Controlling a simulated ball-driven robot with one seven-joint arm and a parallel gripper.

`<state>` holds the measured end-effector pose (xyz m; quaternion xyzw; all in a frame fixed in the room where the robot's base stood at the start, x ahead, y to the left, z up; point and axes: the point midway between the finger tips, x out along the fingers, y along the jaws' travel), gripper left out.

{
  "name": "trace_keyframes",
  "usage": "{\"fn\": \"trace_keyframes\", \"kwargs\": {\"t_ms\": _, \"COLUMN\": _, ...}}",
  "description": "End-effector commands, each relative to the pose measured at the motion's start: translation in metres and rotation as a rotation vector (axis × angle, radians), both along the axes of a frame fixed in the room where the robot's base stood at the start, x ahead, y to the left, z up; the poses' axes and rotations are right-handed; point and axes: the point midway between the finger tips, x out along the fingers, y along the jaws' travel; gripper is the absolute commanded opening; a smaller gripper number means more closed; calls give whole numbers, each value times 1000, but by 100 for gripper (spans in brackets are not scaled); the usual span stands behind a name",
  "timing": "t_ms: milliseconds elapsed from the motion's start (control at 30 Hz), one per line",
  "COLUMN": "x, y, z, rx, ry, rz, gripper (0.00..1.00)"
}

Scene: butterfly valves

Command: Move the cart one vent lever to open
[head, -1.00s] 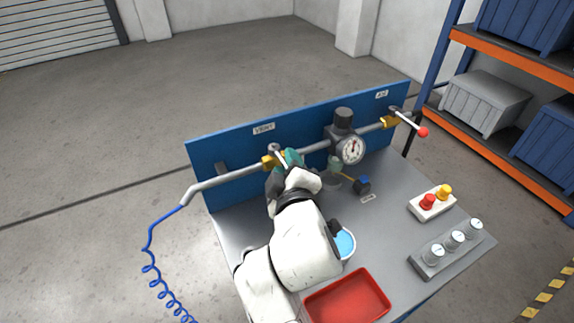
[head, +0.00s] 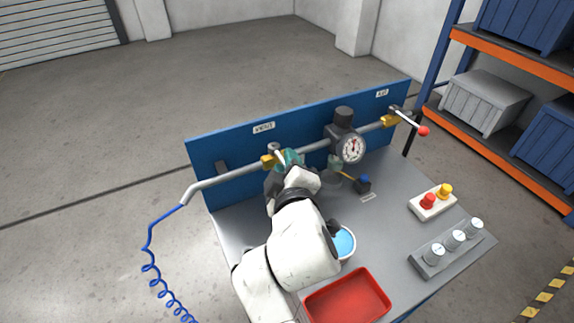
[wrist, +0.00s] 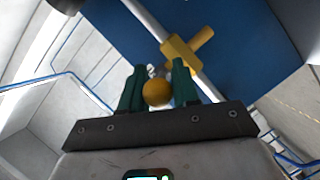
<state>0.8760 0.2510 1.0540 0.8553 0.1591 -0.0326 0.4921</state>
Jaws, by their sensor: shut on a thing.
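The vent valve's yellow body (head: 268,161) sits on the grey pipe below the VENT label (head: 264,127) on the blue panel; it also shows in the wrist view (wrist: 182,52). Its pale lever (head: 279,154) runs from the valve's stem toward my gripper. In the wrist view the lever's orange ball knob (wrist: 157,92) lies between my gripper's green fingers (wrist: 158,76), which are shut on it. In the head view my gripper (head: 291,158) is just right of the valve, in front of the pipe. It hides the lever's outer end there.
A second yellow valve (head: 390,121) has a lever with a red knob (head: 423,131) pointing out right. A pressure gauge (head: 352,149) stands between the valves. The cart top holds a red tray (head: 347,299), a blue-filled cup (head: 344,243), a button box (head: 432,203) and several grey knobs.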

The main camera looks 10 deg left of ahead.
Motion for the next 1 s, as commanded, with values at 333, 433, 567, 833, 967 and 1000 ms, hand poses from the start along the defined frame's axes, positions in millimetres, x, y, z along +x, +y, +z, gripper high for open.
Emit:
{"fn": "trace_keyframes", "kwargs": {"t_ms": 333, "x": -5, "y": 11, "z": -6, "rx": -2, "ry": 0, "rz": -169, "gripper": 0}}
{"fn": "trace_keyframes", "kwargs": {"t_ms": 433, "x": -7, "y": 16, "z": -6, "rx": 0, "ry": -1, "rz": -257, "gripper": 0}}
{"fn": "trace_keyframes", "kwargs": {"t_ms": 567, "x": -8, "y": 23, "z": -5, "rx": -1, "ry": -1, "rz": -380, "gripper": 0}}
{"fn": "trace_keyframes", "kwargs": {"t_ms": 833, "x": -10, "y": 37, "z": -3, "rx": -1, "ry": -3, "rz": -621, "gripper": 0}}
{"fn": "trace_keyframes", "kwargs": {"t_ms": 967, "x": -9, "y": 41, "z": -2, "rx": -1, "ry": -1, "rz": -717, "gripper": 0}}
{"fn": "trace_keyframes", "kwargs": {"t_ms": 1000, "x": -10, "y": 41, "z": -2, "rx": -2, "ry": -1, "rz": -743, "gripper": 0}}
